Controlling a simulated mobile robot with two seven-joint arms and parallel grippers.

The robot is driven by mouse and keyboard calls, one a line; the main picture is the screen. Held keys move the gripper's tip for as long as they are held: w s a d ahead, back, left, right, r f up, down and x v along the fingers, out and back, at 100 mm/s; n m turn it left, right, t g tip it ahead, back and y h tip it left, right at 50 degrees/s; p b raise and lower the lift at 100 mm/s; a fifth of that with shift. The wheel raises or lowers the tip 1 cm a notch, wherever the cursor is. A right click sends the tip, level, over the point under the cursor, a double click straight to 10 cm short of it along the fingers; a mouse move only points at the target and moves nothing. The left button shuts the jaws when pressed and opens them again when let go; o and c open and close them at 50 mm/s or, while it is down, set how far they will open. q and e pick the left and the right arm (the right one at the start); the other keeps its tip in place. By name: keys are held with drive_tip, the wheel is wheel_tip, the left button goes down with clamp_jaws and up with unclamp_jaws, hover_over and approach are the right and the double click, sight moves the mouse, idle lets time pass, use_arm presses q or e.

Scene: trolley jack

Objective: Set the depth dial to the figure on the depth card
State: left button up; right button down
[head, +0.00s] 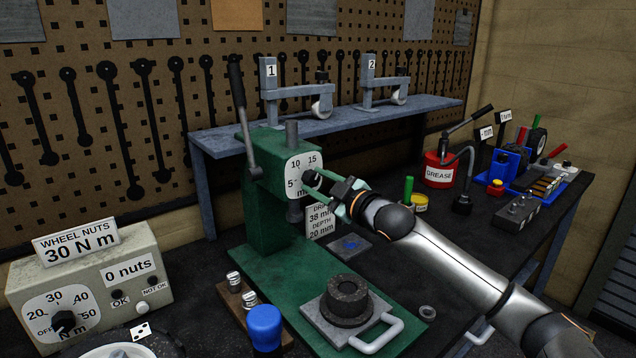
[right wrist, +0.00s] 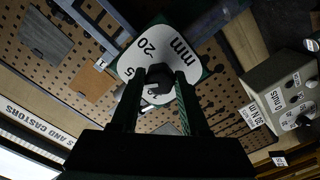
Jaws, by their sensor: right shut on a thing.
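The depth dial (head: 293,168) is a white plate on the front of the green drill press (head: 262,215); 5, 10, 15 and part of "mm" show in the head view. The right wrist view shows the dial plate (right wrist: 180,48) with 20 and mm readable. My right gripper (head: 322,183) is shut on the dial's black knob (right wrist: 160,77), one finger on each side. I cannot tell which figure the knob points to. The depth card (head: 320,222) stands behind my gripper, partly covered, and reads depth 20 mm. My left gripper is out of view.
A black round part (head: 348,300) sits on a grey plate with a handle below my right arm. A blue-knobbed piece (head: 265,326) and small labelled cylinders stand at the front. A wheel-nut box (head: 85,275) is at left; a red grease pot (head: 438,170) is behind my arm.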

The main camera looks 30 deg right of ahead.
drive_tip(key=m, duration=0.7)
drive_tip(key=shift+a+f, duration=0.1)
drive_tip(key=shift+a, duration=0.05)
drive_tip(key=m, duration=0.4)
drive_tip(key=shift+a+m, duration=0.1)
drive_tip(key=shift+m, duration=1.8)
drive_tip(key=shift+c, duration=2)
unclamp_jaws()
